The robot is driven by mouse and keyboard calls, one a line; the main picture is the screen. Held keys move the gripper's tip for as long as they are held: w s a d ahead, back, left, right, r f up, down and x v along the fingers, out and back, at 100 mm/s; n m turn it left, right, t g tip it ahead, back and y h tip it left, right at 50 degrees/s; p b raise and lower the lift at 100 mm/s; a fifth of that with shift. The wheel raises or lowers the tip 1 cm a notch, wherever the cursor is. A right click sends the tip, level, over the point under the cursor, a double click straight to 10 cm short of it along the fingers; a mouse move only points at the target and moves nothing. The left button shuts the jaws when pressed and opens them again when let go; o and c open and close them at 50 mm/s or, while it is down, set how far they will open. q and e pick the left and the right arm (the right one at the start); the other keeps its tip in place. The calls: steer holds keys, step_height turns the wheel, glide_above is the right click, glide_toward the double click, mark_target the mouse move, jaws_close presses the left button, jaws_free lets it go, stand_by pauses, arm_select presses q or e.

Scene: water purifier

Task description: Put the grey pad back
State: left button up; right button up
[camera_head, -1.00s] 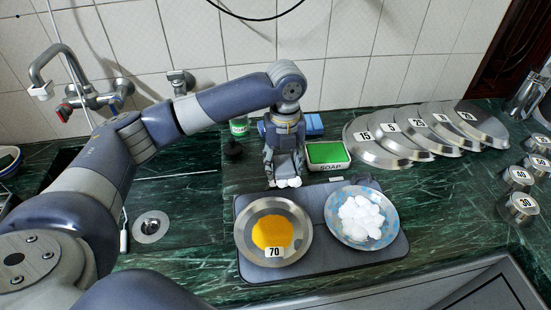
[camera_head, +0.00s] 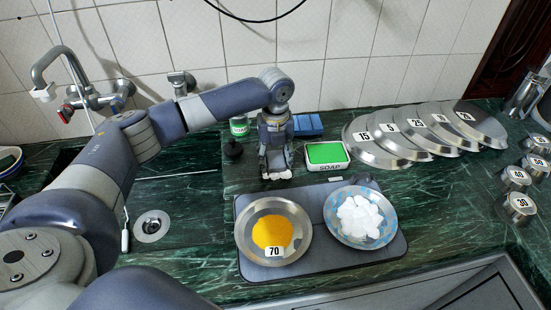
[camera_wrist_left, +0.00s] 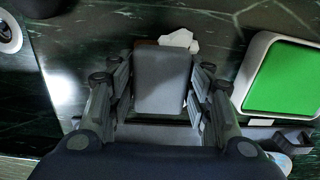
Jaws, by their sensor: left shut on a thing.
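The grey pad (camera_wrist_left: 162,82) is a small grey block between the fingers of my left gripper in the left wrist view. The left gripper (camera_head: 276,170) is shut on it, above the dark green counter behind the steel plate. White lumps (camera_wrist_left: 180,40) show at the pad's far end; they also show below the fingertips in the head view. I cannot tell whether they touch the pad. In the head view the fingers mostly hide the pad. My right gripper is not in view.
A dark tray (camera_head: 318,254) holds a steel plate of yellow powder (camera_head: 272,234) marked 70 and a blue-rimmed plate of white lumps (camera_head: 360,216). A green soap box (camera_head: 327,155) is close on the right. A blue block (camera_head: 308,125) and a green-labelled bottle (camera_head: 239,127) stand behind.

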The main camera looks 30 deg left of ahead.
mark_target(276, 158)
arm_select(q)
steer(key=shift+f, duration=0.15)
steer(key=o, duration=1)
step_height(276, 158, up, 12)
steer(key=shift+r+b, duration=0.2)
steer(key=shift+b, duration=0.2)
